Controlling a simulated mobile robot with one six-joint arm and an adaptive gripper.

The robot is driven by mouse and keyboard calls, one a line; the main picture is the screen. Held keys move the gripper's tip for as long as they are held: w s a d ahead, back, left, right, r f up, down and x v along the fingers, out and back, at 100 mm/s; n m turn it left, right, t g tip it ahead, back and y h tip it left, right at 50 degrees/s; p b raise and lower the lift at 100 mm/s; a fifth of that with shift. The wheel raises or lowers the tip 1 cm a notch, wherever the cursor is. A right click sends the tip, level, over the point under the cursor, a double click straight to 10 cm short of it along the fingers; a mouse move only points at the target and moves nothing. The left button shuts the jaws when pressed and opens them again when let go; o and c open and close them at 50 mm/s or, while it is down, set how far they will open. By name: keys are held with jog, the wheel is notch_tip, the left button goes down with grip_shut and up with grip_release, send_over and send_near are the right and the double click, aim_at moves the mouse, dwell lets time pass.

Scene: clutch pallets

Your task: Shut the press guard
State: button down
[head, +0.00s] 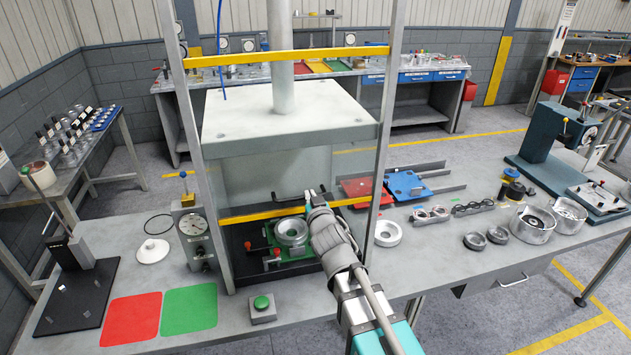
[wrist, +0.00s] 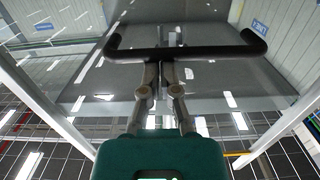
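The press guard is a clear panel in the press frame, with a yellow strip (head: 295,210) low on it and another yellow bar (head: 290,57) across the top. A black U-shaped handle (head: 290,199) sits near the lower strip and spans the top of the wrist view (wrist: 200,51). My gripper (head: 317,196) is at the handle's right part; its fingers (wrist: 161,66) are drawn together and meet the bar, seemingly touching. The bar runs across both fingers, and I see no clear grip around it. Below the lower strip, the press bed with a metal ring (head: 291,232) shows.
A green button box (head: 262,308) stands before the press, with green (head: 190,309) and red (head: 131,320) mats to its left. A loose ring (head: 388,233) lies right of my arm.

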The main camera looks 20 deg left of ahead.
notch_tip(320, 180, down, 26)
jog(key=b, duration=2.5)
jog(key=shift+s+d, duration=0.1)
jog(key=shift+s, duration=0.05)
